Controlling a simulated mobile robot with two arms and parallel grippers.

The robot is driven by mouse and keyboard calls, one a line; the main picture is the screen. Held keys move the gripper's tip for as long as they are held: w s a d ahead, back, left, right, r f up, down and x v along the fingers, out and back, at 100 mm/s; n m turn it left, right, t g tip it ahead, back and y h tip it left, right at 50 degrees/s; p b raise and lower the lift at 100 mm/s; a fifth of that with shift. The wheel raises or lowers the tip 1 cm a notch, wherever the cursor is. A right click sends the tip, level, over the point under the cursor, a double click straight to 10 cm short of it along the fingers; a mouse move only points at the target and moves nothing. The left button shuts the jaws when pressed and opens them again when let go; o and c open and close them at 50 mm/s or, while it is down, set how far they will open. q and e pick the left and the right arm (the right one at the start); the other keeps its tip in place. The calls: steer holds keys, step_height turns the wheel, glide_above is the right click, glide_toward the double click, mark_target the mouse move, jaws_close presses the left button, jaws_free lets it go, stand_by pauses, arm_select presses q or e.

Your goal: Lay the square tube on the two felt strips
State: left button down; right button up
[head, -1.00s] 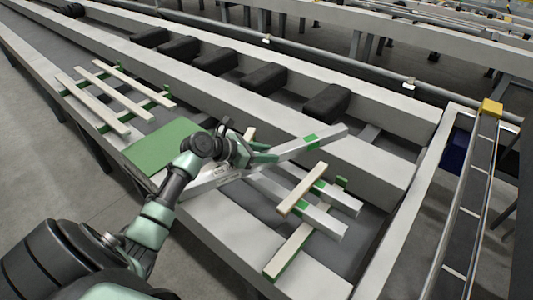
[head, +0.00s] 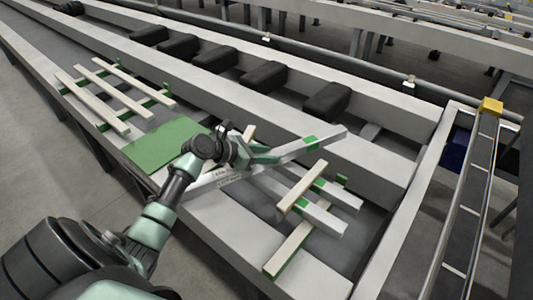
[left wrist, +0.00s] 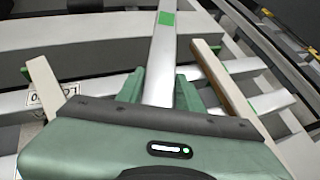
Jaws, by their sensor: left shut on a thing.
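My left gripper (head: 268,157) is shut on a long pale grey square tube (head: 328,138) with a green band, above the near runout table. The tube also shows in the left wrist view (left wrist: 162,55), running away between the green fingers (left wrist: 160,90). Below it to the right, two similar pale tubes (head: 322,218) with green bands lie side by side. A wooden batten (head: 302,188) lies across them, and another (head: 288,250) shows at their near side. Green felt (head: 342,181) shows in pieces there; the strips are partly hidden. My right gripper is not in view.
A green mat (head: 160,145) lies left of my arm. Farther left, several wooden slats (head: 120,92) rest on green strips. Black blocks (head: 326,101) stand in the channel behind. A conveyor with a yellow end cap (head: 491,106) borders the right.

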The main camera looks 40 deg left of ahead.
arm_select(q)
steer(key=shift+f, duration=0.1)
stand_by(0.4)
steer(key=c, duration=0.8)
jaws_free()
steer(key=shift+c, duration=0.2)
steer(key=shift+s+f, duration=0.1)
steer(key=shift+f, duration=0.1)
steer(key=v, duration=0.7)
steer(key=shift+s+a+r+b, duration=0.15)
steer(key=shift+s+r+b, duration=0.15)
